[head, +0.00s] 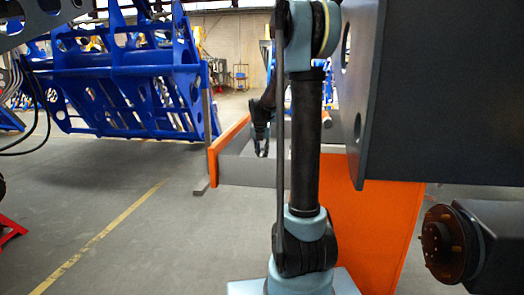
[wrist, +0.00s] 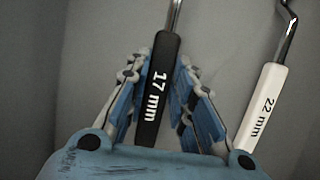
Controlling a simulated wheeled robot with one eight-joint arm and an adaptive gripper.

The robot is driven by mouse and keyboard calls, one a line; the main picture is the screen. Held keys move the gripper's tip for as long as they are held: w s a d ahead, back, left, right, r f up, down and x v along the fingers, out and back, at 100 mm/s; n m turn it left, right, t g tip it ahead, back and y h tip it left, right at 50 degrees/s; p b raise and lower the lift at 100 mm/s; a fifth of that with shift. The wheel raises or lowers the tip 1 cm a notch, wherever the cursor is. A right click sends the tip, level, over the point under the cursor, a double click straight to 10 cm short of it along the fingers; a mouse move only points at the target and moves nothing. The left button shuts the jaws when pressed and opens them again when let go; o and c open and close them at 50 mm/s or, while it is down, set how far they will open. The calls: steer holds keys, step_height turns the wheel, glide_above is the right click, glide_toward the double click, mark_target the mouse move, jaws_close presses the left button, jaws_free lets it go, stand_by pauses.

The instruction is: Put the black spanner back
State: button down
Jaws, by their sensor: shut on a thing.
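The black spanner (wrist: 158,90), marked 17 mm, is in the wrist view with its handle between the blue-padded fingers of my gripper (wrist: 161,62). My gripper is shut on the handle. The metal shaft runs out of the top of the picture, so its head is hidden. In the head view my gripper (head: 262,142) is low over a grey tray (head: 240,172). The spanner cannot be made out there. I cannot tell whether it touches the grey surface.
A white spanner (wrist: 262,108), marked 22 mm, is to the right of the black one. An orange panel (head: 370,225) stands by the tray. A dark plate (head: 450,90) and a hub (head: 447,245) are at right. A blue frame (head: 130,85) is behind.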

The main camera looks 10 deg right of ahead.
steer(key=c, duration=1.3)
jaws_free()
steer(key=v, duration=1.1)
steer(key=shift+s+r, duration=0.1)
steer(key=shift+r, duration=0.3)
